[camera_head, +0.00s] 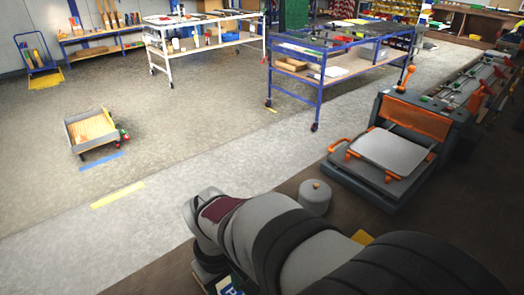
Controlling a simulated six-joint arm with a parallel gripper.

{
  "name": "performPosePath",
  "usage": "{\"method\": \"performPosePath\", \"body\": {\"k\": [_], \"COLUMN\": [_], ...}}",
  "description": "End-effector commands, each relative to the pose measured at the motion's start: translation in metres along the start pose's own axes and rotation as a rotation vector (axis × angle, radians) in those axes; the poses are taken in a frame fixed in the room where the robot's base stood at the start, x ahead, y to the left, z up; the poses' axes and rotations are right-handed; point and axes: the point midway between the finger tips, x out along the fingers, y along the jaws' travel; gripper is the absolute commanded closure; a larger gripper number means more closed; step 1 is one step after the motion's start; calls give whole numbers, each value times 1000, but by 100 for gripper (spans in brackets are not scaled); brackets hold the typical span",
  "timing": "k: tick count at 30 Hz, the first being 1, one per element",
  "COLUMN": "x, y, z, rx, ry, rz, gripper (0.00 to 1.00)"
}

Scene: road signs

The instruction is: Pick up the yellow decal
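A small yellow piece (362,238) shows just above my arm, on the dark work surface. My arm hides most of it, and I cannot tell if it is the yellow decal. My grey arm reaches in from the lower right across the work surface. Its fingers are not visible. Under the arm, at the bottom edge, part of a blue sign with a white letter (228,286) shows. The arm covers the rest of it.
A grey press with an orange frame (396,149) stands right of my arm. A small round grey canister (315,197) stands between them. A yellow floor strip (118,194) and a small wooden cart (92,130) lie beyond. Wheeled benches stand at the back.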

Motion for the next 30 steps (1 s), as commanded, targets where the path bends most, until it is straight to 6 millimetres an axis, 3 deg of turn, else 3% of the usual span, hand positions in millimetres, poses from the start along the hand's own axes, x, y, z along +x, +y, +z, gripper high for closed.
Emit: {"method": "performPosePath", "body": {"k": [6,18,21,27,30], "x": [63,133,144,146,146], "y": [0,1,2,2,2], "z": [3,8,8,8,8], "rx": [6,9,10,11,11], "ry": [-8,-6,-4,-1,-1], "rz": [-2,-1,0,0,0], "gripper": [54,54,54,54,68]}}
